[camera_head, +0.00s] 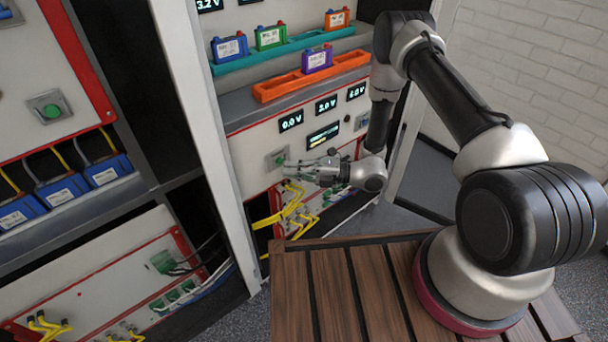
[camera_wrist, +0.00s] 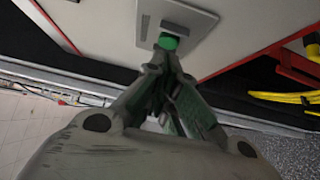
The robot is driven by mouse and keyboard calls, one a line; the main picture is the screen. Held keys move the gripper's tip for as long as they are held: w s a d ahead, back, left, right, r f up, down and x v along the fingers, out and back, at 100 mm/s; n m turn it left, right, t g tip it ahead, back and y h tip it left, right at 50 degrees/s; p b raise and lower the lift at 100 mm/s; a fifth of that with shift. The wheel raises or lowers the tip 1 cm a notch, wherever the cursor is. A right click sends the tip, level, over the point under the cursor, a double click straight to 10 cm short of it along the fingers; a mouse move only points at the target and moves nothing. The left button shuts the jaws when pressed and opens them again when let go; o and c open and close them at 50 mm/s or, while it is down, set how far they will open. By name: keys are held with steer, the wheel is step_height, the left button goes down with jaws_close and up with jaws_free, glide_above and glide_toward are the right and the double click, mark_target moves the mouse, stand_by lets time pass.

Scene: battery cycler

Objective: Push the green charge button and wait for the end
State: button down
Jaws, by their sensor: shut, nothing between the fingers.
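The green charge button (camera_wrist: 168,41) sits on a grey square plate (camera_wrist: 195,17) on the white cycler panel. In the wrist view my gripper (camera_wrist: 166,58) is shut and empty, with its fingertips right at the button's near edge. I cannot tell for sure whether they touch or press it. In the head view my gripper (camera_head: 288,170) reaches left to the panel, its tips beside the green button (camera_head: 279,160) on its plate. Displays above it read 0.0 V (camera_head: 291,121), 5.0 V (camera_head: 326,104) and 6.0 V (camera_head: 356,91).
Yellow cables (camera_head: 290,210) hang just below my gripper. An orange tray (camera_head: 310,76) with a purple battery (camera_head: 318,58) and a teal tray (camera_head: 240,63) stand above. A left rack has another green button (camera_head: 52,111) and blue batteries (camera_head: 61,190). A cabinet post (camera_head: 205,130) stands left of my gripper.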

steer(key=shift+w+a, duration=0.25)
steer(key=shift+w, duration=0.2)
